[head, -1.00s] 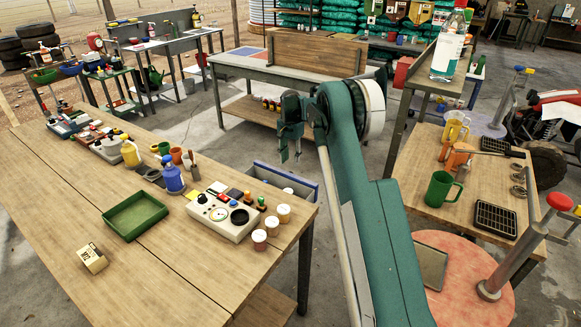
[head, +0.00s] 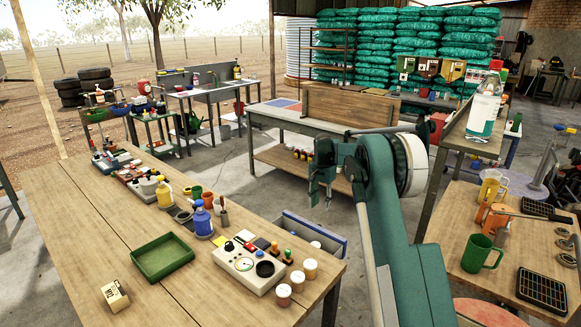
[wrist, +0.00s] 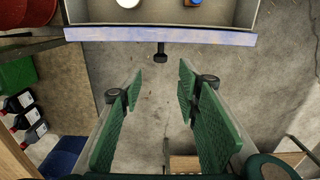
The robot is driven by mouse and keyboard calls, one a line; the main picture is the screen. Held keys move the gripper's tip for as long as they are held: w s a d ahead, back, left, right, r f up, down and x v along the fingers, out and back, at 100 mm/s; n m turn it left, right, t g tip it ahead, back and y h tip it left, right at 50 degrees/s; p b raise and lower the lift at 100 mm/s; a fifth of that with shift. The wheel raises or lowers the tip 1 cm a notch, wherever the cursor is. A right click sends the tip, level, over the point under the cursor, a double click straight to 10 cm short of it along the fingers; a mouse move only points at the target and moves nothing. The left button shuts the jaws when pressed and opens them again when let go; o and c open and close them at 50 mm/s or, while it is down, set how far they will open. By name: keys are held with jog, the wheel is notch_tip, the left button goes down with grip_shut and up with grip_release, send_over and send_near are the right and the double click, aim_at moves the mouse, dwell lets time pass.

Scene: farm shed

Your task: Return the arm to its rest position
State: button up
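My gripper (head: 328,187) hangs at the end of my teal arm, raised in the gap between the left workbench and the back bench. In the wrist view my gripper (wrist: 158,120) shows two green ribbed finger pads spread apart, with only concrete floor between them. It is open and empty, and touches nothing that I can see. Ahead of the fingers in the wrist view is an open drawer (wrist: 190,37) with a blue front edge and a black knob. The drawer also shows in the head view (head: 315,238), at the left workbench's right side.
The left workbench (head: 100,235) holds a green tray (head: 162,257), a small box (head: 115,296), a meter box (head: 235,263) and several jars. The right table (head: 455,235) holds a green mug (head: 481,253) and an orange jug (head: 494,217). The back bench (head: 270,121) stands behind my gripper.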

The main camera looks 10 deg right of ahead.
jog(key=s+a+r+n+t, duration=0.1)
jog(key=s+r+n+t, duration=0.1)
jog(key=s+r, duration=1.35)
jog(key=s+r+n+t, duration=0.1)
jog(key=s+r, duration=0.4)
jog(key=s, duration=0.2)
jog(key=s+r+n, duration=0.1)
jog(key=s+r, duration=0.4)
jog(key=s, duration=0.3)
jog(key=s+a+r+n+t, duration=0.1)
jog(key=s+a+n+t, duration=0.15)
jog(key=s, duration=1.65)
jog(key=s+f+n+t, duration=0.1)
jog(key=s+f, duration=0.3)
jog(key=s, duration=0.4)
jog(key=s+f+n, duration=0.1)
jog(key=s+f, duration=0.3)
jog(key=s, duration=0.5)
jog(key=shift+s+d+f+t, duration=0.2)
jog(key=shift+s+d+t, duration=0.1)
jog(key=shift+t, duration=0.05)
jog(key=shift+n, duration=0.25)
